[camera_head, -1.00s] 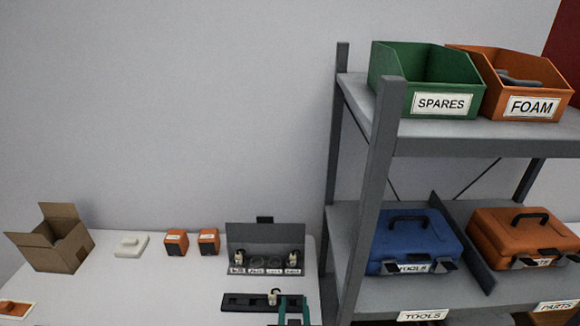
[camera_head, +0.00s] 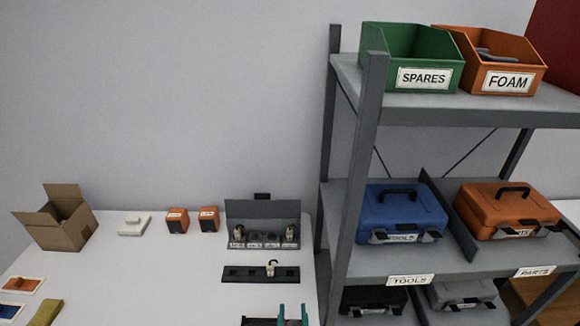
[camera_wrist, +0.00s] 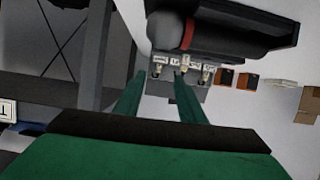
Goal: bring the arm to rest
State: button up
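My gripper (camera_head: 292,312) shows at the bottom edge of the head view, two teal fingers with a gap between them. It is on the near side of a black rail (camera_head: 240,273), apart from it in the picture. In the wrist view my gripper (camera_wrist: 160,76) has its green fingers spread, with nothing held between them. A small pale part (camera_head: 271,268) stands upright on the rail. Most of my arm is outside the head view.
A grey open case (camera_head: 262,209) with small labelled parts stands behind the rail. Two orange boxes (camera_head: 177,220) (camera_head: 209,219), a white block (camera_head: 133,224) and a cardboard box (camera_head: 62,232) line the table's back. A grey shelf rack (camera_head: 358,170) rises close on the right. The table's middle is clear.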

jog(key=s+f, duration=0.3)
jog(key=s, duration=1.3)
jog(key=s+r, duration=0.2)
jog(key=s, duration=0.5)
jog(key=s+r+t, duration=0.1)
jog(key=s+r, duration=0.2)
jog(key=s, duration=0.5)
jog(key=shift+s+a+t, duration=0.25)
jog(key=shift+a+t, duration=0.05)
jog(key=shift+a, duration=0.1)
jog(key=shift+s+r, duration=0.1)
